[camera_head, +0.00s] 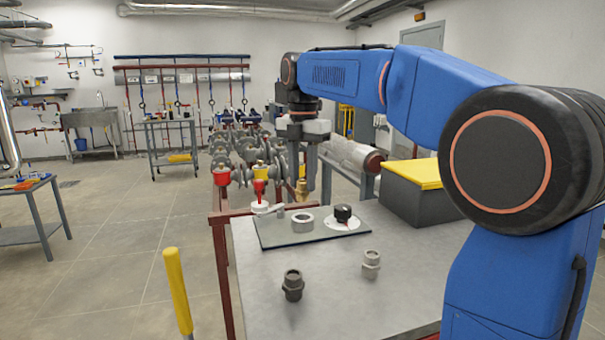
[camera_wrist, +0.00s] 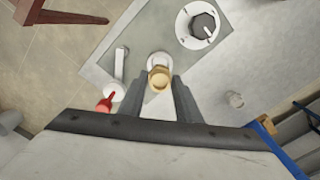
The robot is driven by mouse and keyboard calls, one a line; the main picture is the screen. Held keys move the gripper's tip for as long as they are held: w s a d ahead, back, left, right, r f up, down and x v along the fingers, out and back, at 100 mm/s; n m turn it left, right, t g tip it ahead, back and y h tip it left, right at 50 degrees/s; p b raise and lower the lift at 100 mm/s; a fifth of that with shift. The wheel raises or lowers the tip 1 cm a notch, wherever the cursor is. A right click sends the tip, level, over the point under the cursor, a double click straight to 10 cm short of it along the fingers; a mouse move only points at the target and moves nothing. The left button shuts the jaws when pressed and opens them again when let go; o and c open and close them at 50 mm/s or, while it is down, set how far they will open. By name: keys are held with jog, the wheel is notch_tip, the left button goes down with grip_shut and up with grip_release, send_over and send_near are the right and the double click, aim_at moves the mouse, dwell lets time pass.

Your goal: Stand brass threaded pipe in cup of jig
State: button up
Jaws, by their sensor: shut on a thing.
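The brass threaded pipe (camera_head: 302,190) is between the fingertips of my gripper (camera_head: 311,182). It hangs roughly upright above the jig plate (camera_head: 278,232), apart from it. In the wrist view the pipe (camera_wrist: 160,79) shows end-on between the two fingers of my gripper (camera_wrist: 162,84), which is shut on it. A pale ring-shaped cup (camera_head: 302,222) stands on the jig below the pipe. In the wrist view the pipe covers part of this cup (camera_wrist: 158,58).
A black knob on a white disc (camera_head: 343,214) and a red-handled white part (camera_head: 260,200) sit on the jig. A dark fitting (camera_head: 292,286) and a grey fitting (camera_head: 371,264) stand on the table. A yellow-lidded box (camera_head: 415,190) is at right. Flanged pipework (camera_head: 240,150) stands behind.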

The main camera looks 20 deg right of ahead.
aim_at(303, 201)
jog(key=shift+f, duration=2.7)
jog(key=shift+f, duration=0.1)
jog(key=shift+c, duration=0.7)
jog(key=shift+f, duration=0.6)
jog(key=o, duration=1.3)
notch_tip(303, 201, up, 17)
jog(key=shift+r, duration=0.2)
